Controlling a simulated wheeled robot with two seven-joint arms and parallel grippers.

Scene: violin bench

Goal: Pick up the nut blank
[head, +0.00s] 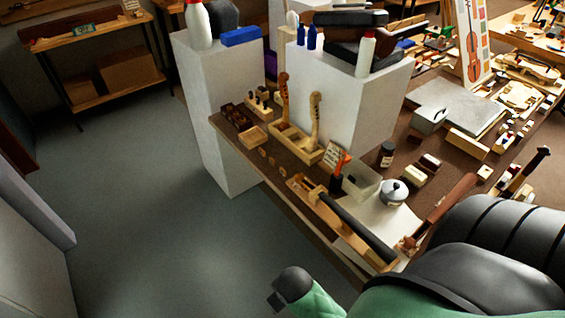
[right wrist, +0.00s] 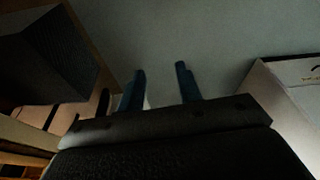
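I cannot pick out the nut blank for certain; several small pale blocks and pieces lie on the brown bench (head: 405,140) in the head view, too small to tell apart. My right gripper (right wrist: 161,85) shows in the right wrist view with its two dark blue fingers apart and nothing visible between them. It faces a plain grey surface, and no bench part is seen between the fingers. My left gripper is not seen in either view.
On the bench are a wooden holder with scrolled necks (head: 297,140), a violin neck with dark fingerboard (head: 358,228), a white lidded pot (head: 393,192), a dark jar (head: 386,154) and a grey slab (head: 462,105). White pedestals (head: 345,105) stand behind. The floor at left is clear.

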